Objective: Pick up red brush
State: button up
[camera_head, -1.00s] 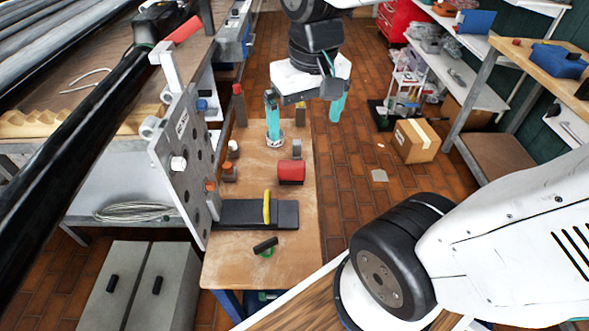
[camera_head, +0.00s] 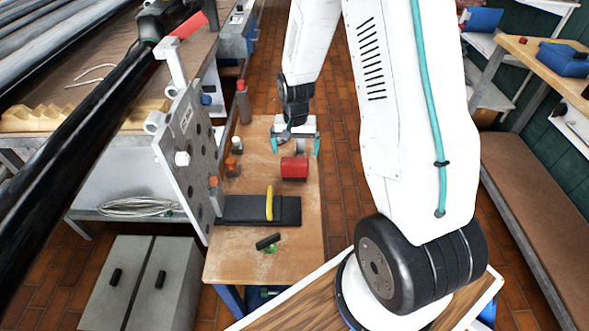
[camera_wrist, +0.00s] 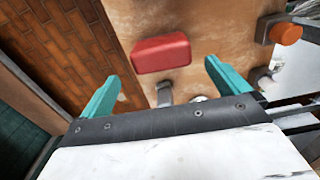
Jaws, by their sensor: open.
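The red brush (camera_head: 294,168), a rounded red block, lies on the wooden bench top (camera_head: 280,262) near its far end. It also shows in the wrist view (camera_wrist: 160,53), just beyond the fingertips. My gripper (camera_head: 295,148) is open and empty, with its teal fingers spread, just behind the brush in the head view. In the wrist view my gripper (camera_wrist: 161,75) has the brush roughly centred between its fingers, apart from both. A small grey item (camera_wrist: 164,94) stands on the bench between the fingers and the brush.
A tall grey flange plate (camera_head: 182,135) rises along the bench's left side. Orange-topped parts (camera_head: 232,163) stand left of the brush. A black block (camera_head: 288,210) with a yellow-handled tool (camera_head: 269,203) and a dark green-based item (camera_head: 268,242) lie nearer. The bench right of these is clear.

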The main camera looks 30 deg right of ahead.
aim_at(294, 160)
notch_tip(294, 160, down, 7)
jog(key=shift+a+f, duration=0.15)
jog(key=shift+f, duration=0.05)
dwell(0.3)
jog(key=c, duration=1)
